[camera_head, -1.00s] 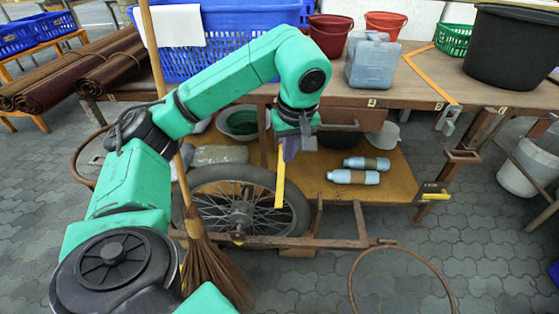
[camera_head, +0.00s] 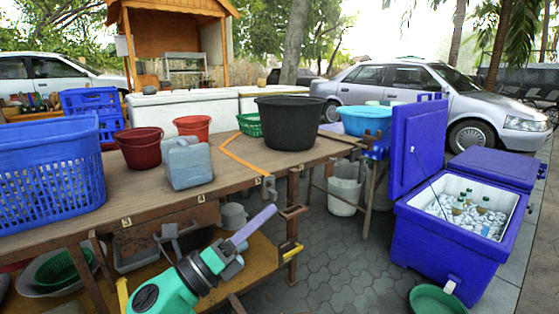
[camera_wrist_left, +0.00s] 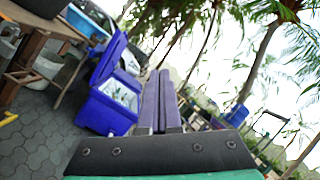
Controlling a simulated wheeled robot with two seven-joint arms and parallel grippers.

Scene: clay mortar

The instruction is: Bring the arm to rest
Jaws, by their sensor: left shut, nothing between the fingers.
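My left gripper (camera_head: 253,226) shows at the lower middle of the head view, at the end of my green arm. Its purple fingers lie together and point up and to the right, in front of the wooden table's front edge. In the left wrist view the two purple fingers (camera_wrist_left: 159,92) lie side by side with nothing between them. The gripper touches nothing that I can see. My right gripper is in neither view.
A long wooden table (camera_head: 245,176) holds a blue crate (camera_head: 50,175), red buckets, a grey-blue jerrycan (camera_head: 188,164) and a black tub (camera_head: 291,124). A blue cooler (camera_head: 444,243) with ice and bottles stands open at the right. Paved floor (camera_head: 345,255) lies clear between them.

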